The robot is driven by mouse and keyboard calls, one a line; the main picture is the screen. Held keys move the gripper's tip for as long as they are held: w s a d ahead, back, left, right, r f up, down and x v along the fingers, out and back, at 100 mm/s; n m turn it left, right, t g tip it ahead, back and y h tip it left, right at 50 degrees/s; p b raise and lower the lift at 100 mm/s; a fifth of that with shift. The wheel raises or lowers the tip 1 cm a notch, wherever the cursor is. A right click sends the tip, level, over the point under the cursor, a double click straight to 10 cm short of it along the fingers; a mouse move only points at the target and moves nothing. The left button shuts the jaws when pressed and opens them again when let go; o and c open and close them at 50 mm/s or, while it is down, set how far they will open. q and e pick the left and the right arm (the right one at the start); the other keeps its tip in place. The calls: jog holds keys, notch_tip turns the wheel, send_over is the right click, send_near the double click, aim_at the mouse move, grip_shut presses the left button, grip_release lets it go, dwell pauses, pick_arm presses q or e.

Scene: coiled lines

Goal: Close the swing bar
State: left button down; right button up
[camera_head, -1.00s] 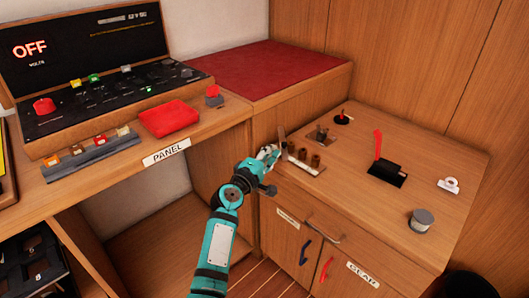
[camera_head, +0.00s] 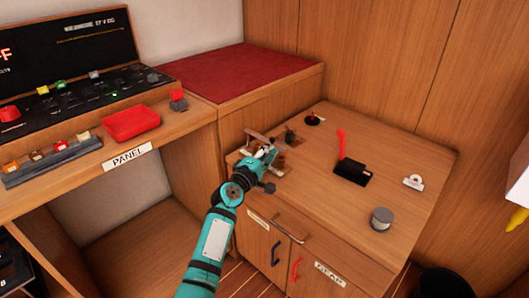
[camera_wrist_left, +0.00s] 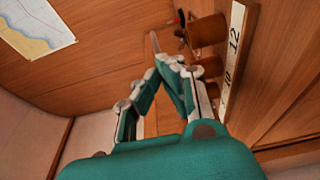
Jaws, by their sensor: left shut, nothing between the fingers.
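A grey-brown bar (camera_head: 260,136), which looks like the swing bar, stands over the rack with brown cup-like holders at the near left corner of the wooden counter (camera_head: 345,220). In the left wrist view a thin pale bar end (camera_wrist_left: 154,42) shows just past the fingertips. My left gripper (camera_head: 265,153) is shut and empty, close against the rack. Its fingertips (camera_wrist_left: 170,62) meet beside the brown holders (camera_wrist_left: 207,31). I cannot tell whether they touch the bar. The gripper hides part of the rack and bar. My right gripper is not in view.
A red tray (camera_head: 131,122) sits on the panel desk to the left.

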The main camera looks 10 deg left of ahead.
pick_arm(q)
jog(key=shift+w+d, duration=0.15)
jog(key=shift+w, duration=0.05)
dwell(0.4)
